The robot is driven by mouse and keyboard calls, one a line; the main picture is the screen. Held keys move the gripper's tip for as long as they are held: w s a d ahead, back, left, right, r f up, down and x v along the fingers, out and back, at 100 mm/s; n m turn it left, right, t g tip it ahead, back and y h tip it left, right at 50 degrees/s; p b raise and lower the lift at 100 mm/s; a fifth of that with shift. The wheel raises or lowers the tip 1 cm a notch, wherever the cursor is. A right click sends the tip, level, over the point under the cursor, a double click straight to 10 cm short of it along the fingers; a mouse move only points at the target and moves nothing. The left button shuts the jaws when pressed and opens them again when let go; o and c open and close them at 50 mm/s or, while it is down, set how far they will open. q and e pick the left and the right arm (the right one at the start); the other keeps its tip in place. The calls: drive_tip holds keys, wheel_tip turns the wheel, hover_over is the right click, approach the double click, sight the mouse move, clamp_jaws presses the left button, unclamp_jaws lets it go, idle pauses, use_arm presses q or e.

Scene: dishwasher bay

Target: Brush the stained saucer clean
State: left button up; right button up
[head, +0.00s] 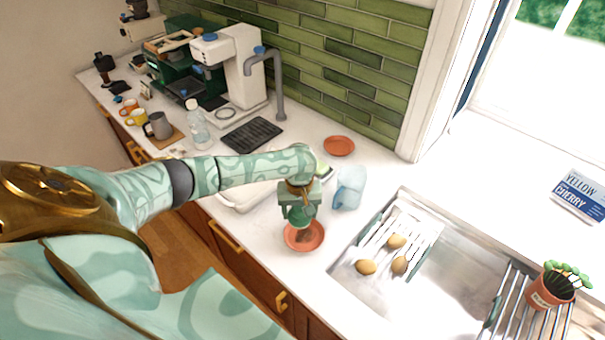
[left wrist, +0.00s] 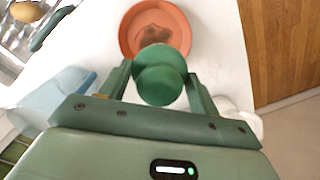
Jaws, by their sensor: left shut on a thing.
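The stained saucer (head: 304,236) is terracotta and lies on the white counter near its front edge. In the left wrist view the saucer (left wrist: 156,24) shows a dark brown stain in its middle. My left gripper (head: 299,208) is above the saucer, pointing down, shut on a green brush with a rounded top. The brush (left wrist: 160,75) sits between the fingers in the left wrist view and covers the saucer's near rim there. Its lower end is hidden, so I cannot tell whether it touches the saucer. My right gripper is not in view.
A second terracotta saucer (head: 339,146) lies by the tiled wall. A light blue container (head: 349,188) stands right of my gripper, and a white tub (head: 243,202) is partly behind my arm. The sink (head: 425,275) with several brown items on a rack is at right.

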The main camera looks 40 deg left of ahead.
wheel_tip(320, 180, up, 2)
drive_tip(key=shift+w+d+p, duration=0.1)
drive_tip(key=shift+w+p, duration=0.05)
drive_tip(key=shift+p, duration=0.6)
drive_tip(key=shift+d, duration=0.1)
